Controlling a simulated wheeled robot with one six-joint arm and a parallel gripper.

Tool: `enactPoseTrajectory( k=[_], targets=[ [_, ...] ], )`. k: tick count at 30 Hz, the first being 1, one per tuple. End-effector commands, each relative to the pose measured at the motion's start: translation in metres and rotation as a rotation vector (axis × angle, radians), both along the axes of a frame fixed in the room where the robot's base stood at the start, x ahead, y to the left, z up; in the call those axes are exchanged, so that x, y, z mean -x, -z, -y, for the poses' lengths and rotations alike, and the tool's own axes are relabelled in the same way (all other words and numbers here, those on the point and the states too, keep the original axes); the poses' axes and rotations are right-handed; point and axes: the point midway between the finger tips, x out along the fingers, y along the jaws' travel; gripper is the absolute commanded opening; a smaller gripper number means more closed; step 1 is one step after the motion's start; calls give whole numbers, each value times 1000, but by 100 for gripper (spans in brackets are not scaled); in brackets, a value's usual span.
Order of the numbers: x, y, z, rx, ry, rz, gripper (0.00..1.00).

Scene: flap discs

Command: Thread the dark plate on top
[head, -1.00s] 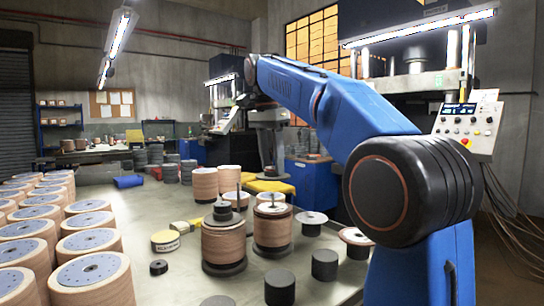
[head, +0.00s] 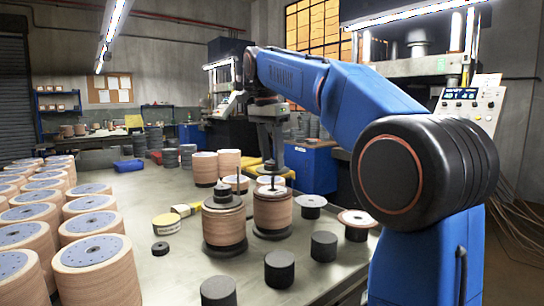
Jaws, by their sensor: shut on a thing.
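My gripper (head: 270,158) points down over the rear stack of tan flap discs (head: 272,208), small in the view. A dark plate (head: 271,169) shows at its fingertips, just above that stack, and the gripper is shut on it. The stack has a pale grey top (head: 271,189) and stands on a dark base. A thin rod rises at the stack's top; I cannot tell whether the plate is around it or above it. A front stack (head: 224,226), to the left and nearer, carries a dark plate with a smaller dark piece (head: 222,189) on top.
Several dark cylinders (head: 324,246) stand on the table right and in front of the stacks. A spool-like piece (head: 357,218) is near the right edge. Rows of tan stacks (head: 92,255) fill the left.

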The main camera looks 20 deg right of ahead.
Motion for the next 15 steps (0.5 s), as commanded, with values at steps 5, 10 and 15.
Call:
enactPoseTrajectory(
  k=[5,10,15],
  targets=[
    [0,0,0,0,0,0,4],
    [0,3,0,0,0,0,4],
    [0,6,0,0,0,0,4]
  ],
)
